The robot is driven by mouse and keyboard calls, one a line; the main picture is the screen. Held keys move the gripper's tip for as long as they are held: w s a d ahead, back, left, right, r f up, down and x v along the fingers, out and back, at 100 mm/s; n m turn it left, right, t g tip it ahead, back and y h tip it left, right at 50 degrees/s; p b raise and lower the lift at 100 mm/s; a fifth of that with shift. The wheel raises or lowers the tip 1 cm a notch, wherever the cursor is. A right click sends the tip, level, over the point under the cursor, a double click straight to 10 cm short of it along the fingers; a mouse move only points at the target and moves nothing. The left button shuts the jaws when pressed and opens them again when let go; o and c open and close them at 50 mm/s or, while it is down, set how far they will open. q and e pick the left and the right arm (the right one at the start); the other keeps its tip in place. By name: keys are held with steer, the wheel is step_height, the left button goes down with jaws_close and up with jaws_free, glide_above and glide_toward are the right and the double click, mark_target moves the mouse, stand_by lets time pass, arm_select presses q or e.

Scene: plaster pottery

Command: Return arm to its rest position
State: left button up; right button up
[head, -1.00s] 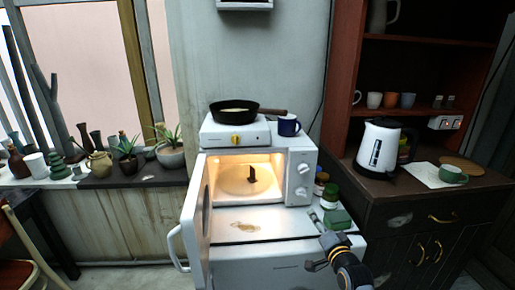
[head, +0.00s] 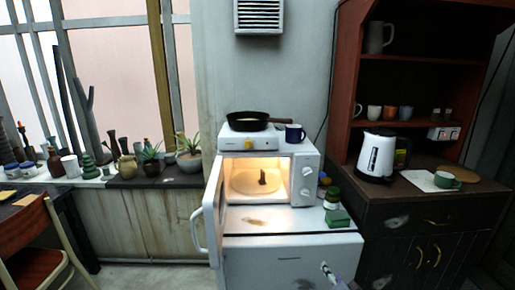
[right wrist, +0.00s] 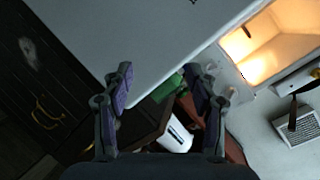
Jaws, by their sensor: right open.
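My right gripper (head: 328,270) shows at the bottom of the head view, low in front of the white cabinet (head: 290,262). In the right wrist view its two fingers (right wrist: 158,74) are spread apart with nothing between them. The white microwave (head: 302,178) stands on the cabinet with its door (head: 209,212) swung open to the left. Its lit inside holds a round plate (head: 246,185) with a small dark upright thing (head: 263,177) on it. My left gripper is not in view.
A hotplate (head: 232,139) with a black pan (head: 246,123) and a blue mug (head: 295,133) stand on the microwave. A green box (head: 338,217) and jars sit to its right. A white kettle (head: 377,157) stands on the dark cabinet at right. Plants line the left ledge.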

steer(key=s+d+f+n+g, duration=0.1)
steer(key=s+f+n+g, duration=0.1)
steer(key=s+f, duration=0.65)
steer(key=s+d+f+n+g+p, duration=0.1)
steer(key=s+f+g, duration=0.35)
steer(key=f, duration=0.75)
steer(key=s+d+f+n+g, duration=0.1)
steer(key=s+f+n, duration=0.1)
steer(key=s+f, duration=0.75)
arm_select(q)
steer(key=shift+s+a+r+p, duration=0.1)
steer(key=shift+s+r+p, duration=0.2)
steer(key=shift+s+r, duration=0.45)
arm_select(e)
steer(key=s+f+n+g, duration=0.2)
steer(key=s+f, duration=0.4)
steer(key=s, duration=0.9)
steer(key=s+f+n+g+h, duration=0.1)
steer(key=s+f, duration=0.5)
steer(key=s, duration=0.9)
steer(key=shift+a+f+n+g, duration=0.2)
steer(key=shift+n+g, duration=0.4)
steer(key=shift+g, duration=0.65)
